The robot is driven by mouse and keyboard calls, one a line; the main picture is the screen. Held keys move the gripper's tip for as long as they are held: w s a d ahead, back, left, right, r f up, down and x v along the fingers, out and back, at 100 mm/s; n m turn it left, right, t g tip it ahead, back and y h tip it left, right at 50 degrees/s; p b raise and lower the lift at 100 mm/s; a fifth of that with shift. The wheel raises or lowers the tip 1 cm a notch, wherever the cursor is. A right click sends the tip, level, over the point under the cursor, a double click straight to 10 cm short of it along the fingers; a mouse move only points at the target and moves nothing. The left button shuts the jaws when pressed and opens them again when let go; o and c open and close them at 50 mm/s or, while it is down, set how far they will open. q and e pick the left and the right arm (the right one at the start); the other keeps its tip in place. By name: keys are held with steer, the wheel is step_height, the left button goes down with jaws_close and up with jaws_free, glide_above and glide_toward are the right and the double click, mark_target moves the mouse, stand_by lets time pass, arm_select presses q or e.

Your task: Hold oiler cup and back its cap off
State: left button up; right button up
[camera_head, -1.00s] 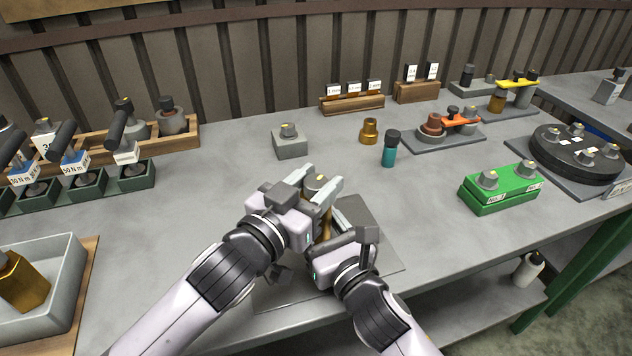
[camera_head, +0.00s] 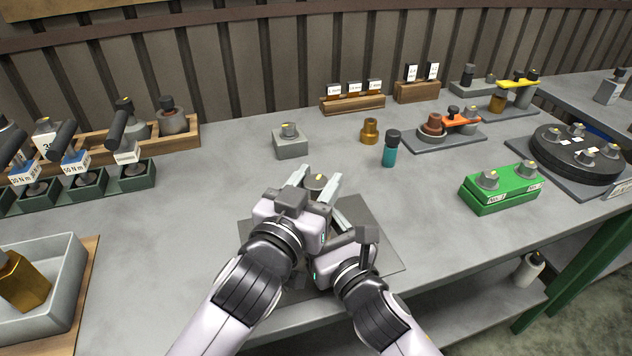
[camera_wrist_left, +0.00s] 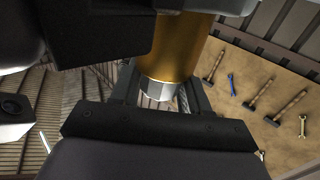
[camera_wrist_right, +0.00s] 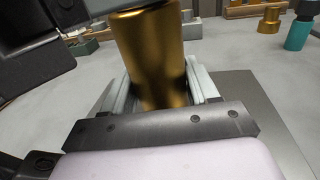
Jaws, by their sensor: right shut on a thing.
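The oiler cup (camera_wrist_right: 152,58) is a brass cylinder, seen in the right wrist view between the fingers of my right gripper (camera_wrist_right: 160,88), which is shut on it. In the head view its body is mostly hidden by my grippers. Its grey cap (camera_head: 316,181) with a yellow mark shows on top; the cap also appears silvery in the left wrist view (camera_wrist_left: 159,88), at the end of the brass body. My left gripper (camera_head: 317,180) is open, with one finger on each side of the cap and small gaps visible.
A grey mat (camera_head: 378,236) lies under my grippers on the bench. A grey block (camera_head: 290,146), a brass fitting (camera_head: 369,131), a teal bottle (camera_head: 390,150) and a green block (camera_head: 502,190) stand beyond. A grey tray (camera_head: 68,278) is at left. Bench between is clear.

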mark_target(311, 192)
arm_select(q)
steer(key=shift+o, duration=1.4)
steer(key=shift+v, duration=3.8)
